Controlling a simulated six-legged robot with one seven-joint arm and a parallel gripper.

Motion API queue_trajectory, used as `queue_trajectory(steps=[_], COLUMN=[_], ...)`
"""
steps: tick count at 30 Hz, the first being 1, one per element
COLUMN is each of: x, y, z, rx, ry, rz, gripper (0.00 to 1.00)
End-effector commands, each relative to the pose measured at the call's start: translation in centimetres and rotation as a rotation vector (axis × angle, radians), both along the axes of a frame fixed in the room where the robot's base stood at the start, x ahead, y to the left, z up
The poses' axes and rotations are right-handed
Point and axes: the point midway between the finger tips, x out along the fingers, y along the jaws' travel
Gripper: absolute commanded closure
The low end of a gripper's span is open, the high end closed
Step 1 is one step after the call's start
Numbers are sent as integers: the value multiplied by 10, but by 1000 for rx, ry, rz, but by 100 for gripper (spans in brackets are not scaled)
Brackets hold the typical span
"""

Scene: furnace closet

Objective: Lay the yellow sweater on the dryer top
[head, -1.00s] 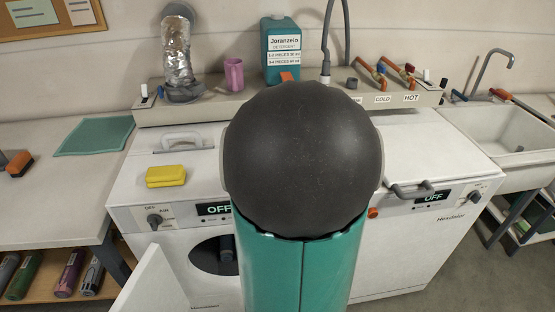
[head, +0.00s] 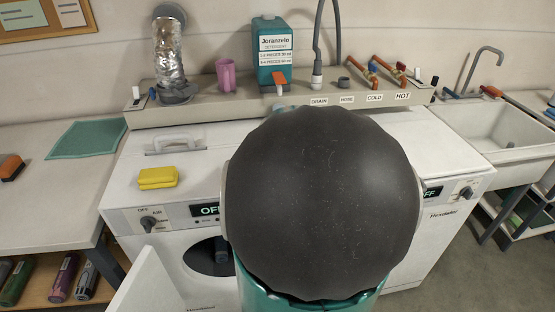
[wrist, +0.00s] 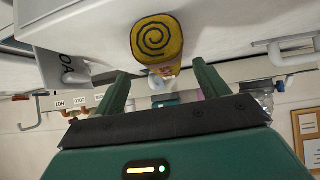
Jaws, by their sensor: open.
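A mustard-yellow roll with a dark spiral on its end (wrist: 157,38), seemingly the rolled yellow sweater, shows in the wrist view just beyond and between my fingertips. My gripper (wrist: 161,70) is open, with its two green fingers apart; I cannot tell whether they touch the roll. In the head view my dark arm joint hides the gripper and the roll. The left machine, with an AIR knob and an open front door, looks like the dryer; its white top (head: 200,165) is partly hidden by my arm.
A folded yellow cloth or sponge (head: 158,177) lies on the left machine's top, near a white handle (head: 176,143). Behind stand a foil duct (head: 170,55), a pink mug (head: 226,75) and a teal detergent jug (head: 272,50). A sink (head: 485,130) is at right.

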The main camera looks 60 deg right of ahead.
Motion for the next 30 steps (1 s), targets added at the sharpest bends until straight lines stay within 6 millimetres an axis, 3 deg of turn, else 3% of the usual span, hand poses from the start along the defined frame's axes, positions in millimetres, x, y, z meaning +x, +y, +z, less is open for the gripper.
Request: queue_trajectory(steps=[14, 30], x=[-12, -38], y=[18, 50], z=[17, 51], rx=[2, 2], ry=[-4, -4], rz=[4, 0], gripper=[26, 26])
